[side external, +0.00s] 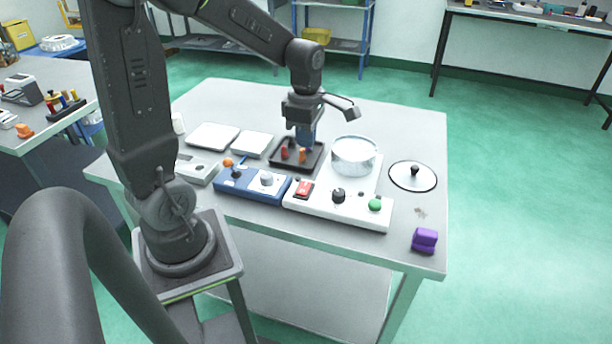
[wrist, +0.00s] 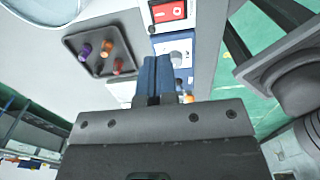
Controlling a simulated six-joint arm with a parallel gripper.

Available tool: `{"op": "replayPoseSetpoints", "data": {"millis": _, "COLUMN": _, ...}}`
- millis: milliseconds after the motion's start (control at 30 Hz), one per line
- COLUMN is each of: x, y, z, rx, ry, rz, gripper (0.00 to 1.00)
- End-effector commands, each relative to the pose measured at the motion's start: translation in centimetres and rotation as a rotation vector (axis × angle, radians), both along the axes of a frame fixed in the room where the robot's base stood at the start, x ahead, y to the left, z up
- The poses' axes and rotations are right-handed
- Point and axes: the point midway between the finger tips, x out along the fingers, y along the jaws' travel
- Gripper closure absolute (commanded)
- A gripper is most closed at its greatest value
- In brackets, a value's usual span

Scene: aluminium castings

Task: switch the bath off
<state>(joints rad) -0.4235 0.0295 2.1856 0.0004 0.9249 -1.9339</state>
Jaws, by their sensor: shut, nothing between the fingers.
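The bath is a white unit (side external: 345,210) on the table, with a round clear-walled vessel (side external: 354,156) at its back. Its front panel has a red rocker switch (side external: 304,188) at the left, a black knob (side external: 338,195) and a green button or lamp (side external: 375,204). The red switch shows in the wrist view (wrist: 168,12) at the top, ahead of my fingers; which side is pressed I cannot tell. My gripper (side external: 306,147) is shut and empty, pointing down over the dark tray, behind the switch. Its blue fingers (wrist: 153,65) are together in the wrist view.
The dark tray (wrist: 80,62) holds upright coloured pegs. A blue box with a white knob (side external: 267,178) stands left of the bath. A lid with a black knob (side external: 413,181) and a purple block (side external: 425,239) lie right. White plates (side external: 213,135) lie back left.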

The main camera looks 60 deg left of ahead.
Motion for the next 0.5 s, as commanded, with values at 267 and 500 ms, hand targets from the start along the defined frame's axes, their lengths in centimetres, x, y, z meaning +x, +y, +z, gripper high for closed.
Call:
{"op": "replayPoseSetpoints", "data": {"millis": 267, "x": -0.1, "y": -0.1, "z": -6.0, "rx": -0.004, "ry": 0.008, "rz": -0.001, "gripper": 1.0}}
{"op": "replayPoseSetpoints", "data": {"millis": 500, "x": -0.1, "y": 0.0, "z": -9.8, "rx": -0.002, "ry": 0.005, "rz": -0.001, "gripper": 1.0}}
